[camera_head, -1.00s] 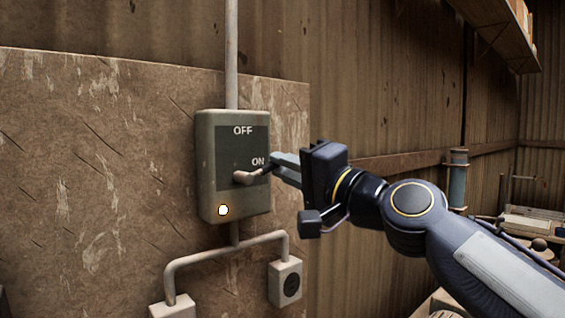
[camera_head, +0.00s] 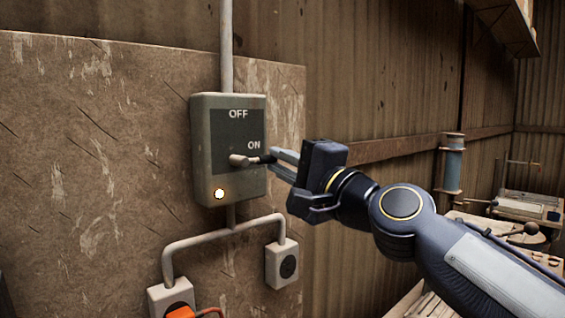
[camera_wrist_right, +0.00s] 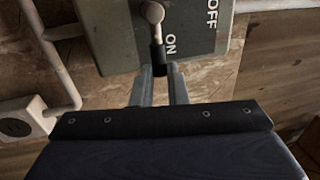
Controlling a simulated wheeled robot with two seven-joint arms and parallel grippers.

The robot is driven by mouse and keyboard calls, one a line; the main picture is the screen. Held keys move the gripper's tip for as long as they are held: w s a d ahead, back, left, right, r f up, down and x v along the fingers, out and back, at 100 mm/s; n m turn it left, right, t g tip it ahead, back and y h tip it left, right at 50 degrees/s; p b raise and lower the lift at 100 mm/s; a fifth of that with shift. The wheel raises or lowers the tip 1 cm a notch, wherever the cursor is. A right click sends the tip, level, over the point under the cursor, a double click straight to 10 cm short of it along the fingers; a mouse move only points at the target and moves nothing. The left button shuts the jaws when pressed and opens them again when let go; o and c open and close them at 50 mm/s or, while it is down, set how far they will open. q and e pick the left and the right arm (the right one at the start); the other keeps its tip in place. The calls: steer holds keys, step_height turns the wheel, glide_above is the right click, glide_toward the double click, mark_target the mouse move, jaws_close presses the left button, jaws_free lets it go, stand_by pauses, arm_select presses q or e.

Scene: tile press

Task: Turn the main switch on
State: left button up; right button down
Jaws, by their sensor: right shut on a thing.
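The main switch is a grey-green box (camera_head: 230,185) on the wall panel, with OFF above ON on its dark plate. Its lever (camera_head: 240,160) is at the ON end, below the word, and sticks out to the right. A lamp (camera_head: 219,194) at the box's lower left glows yellowish white. My right gripper (camera_head: 274,160) is shut on the lever's dark end. In the right wrist view, its two fingers (camera_wrist_right: 159,75) flank the lever (camera_wrist_right: 154,30) beside the ON label. My left gripper is not in view.
A conduit runs up from the box, and pipes below branch to two sockets. The right socket (camera_head: 282,265) is empty; the left socket (camera_head: 170,294) has an orange plug (camera_head: 181,311). A cluttered bench (camera_head: 525,208) stands at the right.

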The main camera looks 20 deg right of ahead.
steer(key=shift+f, duration=0.1)
steer(key=c, duration=1.4)
jaws_free()
steer(key=shift+c, duration=0.2)
steer(key=b+v, duration=0.2)
steer(key=v, duration=0.5)
steer(key=shift+s, duration=0.4)
steer(key=shift+d, duration=0.1)
steer(key=s+a+f+n+g+h, duration=0.15)
steer(key=f+n+g, duration=0.25)
steer(key=f, duration=0.8)
steer(key=s+f+n+g, duration=0.3)
steer(key=f, duration=0.9)
steer(key=s+f+n+g+h, duration=0.1)
steer(key=s+f+n+g, duration=0.1)
steer(key=s+f, duration=0.3)
steer(key=s+f+n+g, duration=0.3)
steer(key=s+f, duration=0.3)
steer(key=f, duration=0.8)
steer(key=shift+d+g+h, duration=0.15)
steer(key=shift+g+h, duration=0.2)
steer(key=shift+g, duration=0.35)
